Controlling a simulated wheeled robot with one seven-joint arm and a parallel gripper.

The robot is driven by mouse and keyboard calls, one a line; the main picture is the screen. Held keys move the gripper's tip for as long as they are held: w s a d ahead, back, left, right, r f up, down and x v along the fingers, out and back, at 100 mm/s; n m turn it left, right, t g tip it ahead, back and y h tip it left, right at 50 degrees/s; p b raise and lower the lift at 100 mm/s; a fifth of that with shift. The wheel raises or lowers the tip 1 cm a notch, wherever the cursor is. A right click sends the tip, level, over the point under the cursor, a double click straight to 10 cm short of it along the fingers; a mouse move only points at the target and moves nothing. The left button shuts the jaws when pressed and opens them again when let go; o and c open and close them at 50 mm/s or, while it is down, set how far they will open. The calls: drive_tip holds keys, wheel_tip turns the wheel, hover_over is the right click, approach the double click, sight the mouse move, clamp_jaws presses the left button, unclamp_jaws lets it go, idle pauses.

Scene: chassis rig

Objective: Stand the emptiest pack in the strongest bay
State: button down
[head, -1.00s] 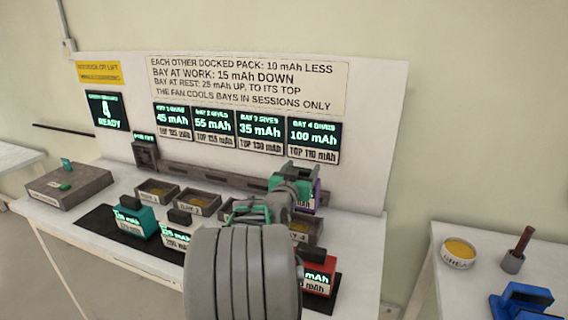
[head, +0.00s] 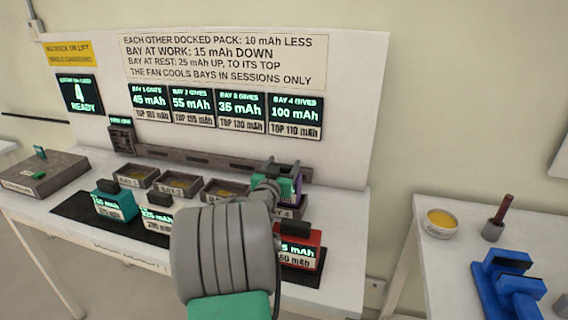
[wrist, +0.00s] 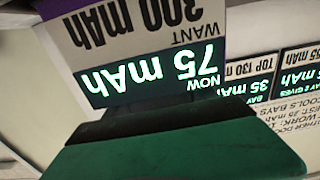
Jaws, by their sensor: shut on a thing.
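My gripper (head: 285,180) is shut on a purple pack (head: 299,186) over bay 4 (head: 290,212). I cannot tell if the pack rests in the bay or hangs just above it. In the wrist view the pack's label (wrist: 150,60) reads, upside down, NOW 75 mAh, WANT 300 mAh. The BAY 4 sign (head: 295,115) gives 100 mAh, the highest of the bay signs. A teal pack (head: 115,205), a pack reading 225 mAh (head: 158,222) and a red pack (head: 303,250) stand in front. My arm partly hides the red pack and its reading.
Bay 1 (head: 137,175), bay 2 (head: 180,184) and bay 3 (head: 218,189) look empty. A status sign (head: 79,94) reads 4 READY. A side table at the right holds a grease tin (head: 440,223) and a blue object (head: 512,285).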

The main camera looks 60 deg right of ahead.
drive_tip(key=shift+f+b, duration=0.5)
drive_tip(key=shift+b, duration=0.2)
drive_tip(key=c, duration=0.6)
unclamp_jaws()
drive_tip(key=o, duration=0.4)
drive_tip(key=shift+f, duration=0.15)
drive_tip(key=s+a+b, duration=0.1)
drive_tip(key=s+a, duration=0.1)
drive_tip(key=a, duration=1)
drive_tip(key=shift+b, duration=0.3)
